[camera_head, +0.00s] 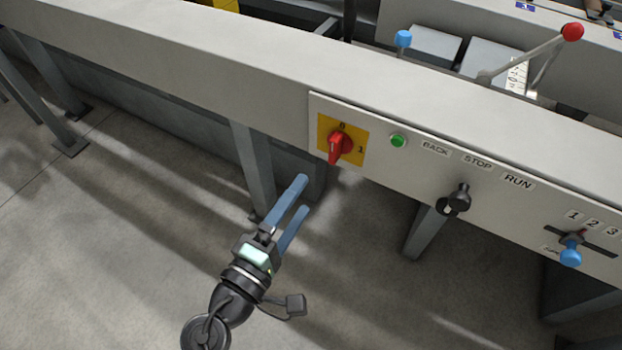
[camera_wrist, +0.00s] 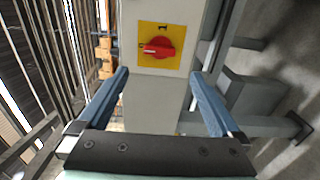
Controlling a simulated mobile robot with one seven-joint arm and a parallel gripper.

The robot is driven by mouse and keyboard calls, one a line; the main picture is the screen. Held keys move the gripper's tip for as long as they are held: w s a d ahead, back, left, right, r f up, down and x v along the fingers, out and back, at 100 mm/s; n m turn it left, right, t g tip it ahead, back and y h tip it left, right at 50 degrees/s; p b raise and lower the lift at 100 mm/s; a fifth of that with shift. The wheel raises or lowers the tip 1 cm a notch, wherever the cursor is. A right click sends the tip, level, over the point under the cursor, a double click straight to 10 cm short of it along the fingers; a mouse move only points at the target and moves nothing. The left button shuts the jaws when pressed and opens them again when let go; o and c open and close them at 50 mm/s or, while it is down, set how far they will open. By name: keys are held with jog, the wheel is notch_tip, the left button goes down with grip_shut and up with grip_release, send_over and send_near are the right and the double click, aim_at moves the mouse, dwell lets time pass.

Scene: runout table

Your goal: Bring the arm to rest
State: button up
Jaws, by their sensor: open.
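My gripper (camera_head: 297,208) is in the lower middle of the head view, below the front panel of the table. Its two blue fingers are apart with nothing between them. In the wrist view my gripper (camera_wrist: 160,82) has a finger on each side, and the red rotary switch (camera_wrist: 157,48) on its yellow plate shows beyond the fingertips. In the head view the red switch (camera_head: 338,146) is above and to the right of the fingertips, apart from them. Its handle points down, between the marks 0 and 1 on the plate's top and right.
The panel also has a green button (camera_head: 398,141), a black selector (camera_head: 454,203) marked BACK, STOP, RUN, and a blue-knobbed slider (camera_head: 571,254). A red-knobbed lever (camera_head: 572,32) and a blue knob (camera_head: 403,39) stand above the table. Open floor (camera_head: 110,260) lies left of my arm.

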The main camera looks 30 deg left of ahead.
jog(key=shift+s, duration=0.55)
jog(key=w+d+r+m+t+h, duration=0.1)
jog(key=w+d+r+m, duration=0.35)
jog(key=r, duration=0.55)
jog(key=w+d+r+m+t, duration=0.1)
jog(key=w+d+r+m, duration=0.3)
jog(key=r, duration=0.6)
jog(key=w+d+r+m+t+h, duration=0.1)
jog(key=w+d+r+m, duration=0.15)
jog(key=r+m, duration=0.45)
jog(key=s+d+r+m+t+y+p, duration=0.15)
jog(key=s+r, duration=0.25)
jog(key=r, duration=0.5)
jog(key=s+d+r+t, duration=0.2)
jog(key=s+r+t, duration=0.1)
jog(key=r, duration=0.5)
jog(key=s+d+r+m+t+y, duration=0.15)
jog(key=s+r, duration=0.25)
jog(key=r, duration=0.5)
notch_tip(320, 180, up, 30)
jog(key=p, duration=3)
jog(key=shift+w+d+f+n+p, duration=0.2)
jog(key=shift+w+d+n+p, duration=0.1)
jog(key=shift+n+p, duration=0.1)
